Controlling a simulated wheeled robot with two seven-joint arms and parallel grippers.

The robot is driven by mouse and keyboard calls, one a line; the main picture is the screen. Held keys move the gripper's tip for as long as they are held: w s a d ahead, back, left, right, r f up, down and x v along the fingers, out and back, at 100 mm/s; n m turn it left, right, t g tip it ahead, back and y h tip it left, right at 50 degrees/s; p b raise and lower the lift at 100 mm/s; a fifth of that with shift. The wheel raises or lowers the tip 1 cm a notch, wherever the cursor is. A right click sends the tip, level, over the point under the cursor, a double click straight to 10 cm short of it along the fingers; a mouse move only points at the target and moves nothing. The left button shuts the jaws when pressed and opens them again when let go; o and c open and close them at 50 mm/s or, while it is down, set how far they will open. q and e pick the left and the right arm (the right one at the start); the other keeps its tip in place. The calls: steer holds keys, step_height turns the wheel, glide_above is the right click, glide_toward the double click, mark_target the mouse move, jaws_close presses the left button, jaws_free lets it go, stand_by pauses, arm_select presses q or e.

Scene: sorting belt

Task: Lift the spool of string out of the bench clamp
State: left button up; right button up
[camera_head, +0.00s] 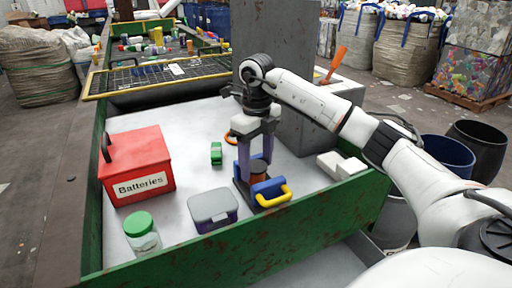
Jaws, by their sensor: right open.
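The bench clamp (270,187) is a blue block with a yellow handle on a dark base, standing near the front of the pale sorting surface. An orange-brown spool (259,178) shows in small part at the clamp, and most of it is hidden by my gripper. My right gripper (256,166) points straight down over the clamp with its fingers apart, one on each side of the spool. I cannot tell whether the fingers touch it. My left gripper is not in view.
A red Batteries box (136,167), a green-lidded jar (142,233) and a grey-lidded box (213,209) stand left of the clamp. A green item (216,153) lies behind. White blocks (341,165) lie right. A green wall (240,246) edges the front; a grey panel (312,120) stands behind.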

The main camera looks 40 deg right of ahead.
steer(key=shift+f, duration=0.85)
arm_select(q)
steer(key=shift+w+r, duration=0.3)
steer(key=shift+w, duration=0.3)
arm_select(e)
steer(key=shift+f, duration=0.2)
steer(key=shift+w, duration=0.1)
steer(key=c, duration=0.9)
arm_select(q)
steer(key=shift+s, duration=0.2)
arm_select(e)
steer(key=shift+o, duration=0.2)
steer(key=shift+r, duration=0.1)
arm_select(q)
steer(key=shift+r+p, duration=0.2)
steer(key=shift+p, duration=0.15)
arm_select(e)
steer(key=shift+s+a+r, duration=0.1)
steer(key=shift+s+r, duration=0.05)
steer(key=shift+s, duration=0.3)
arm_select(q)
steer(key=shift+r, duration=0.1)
arm_select(e)
steer(key=shift+r, duration=0.1)
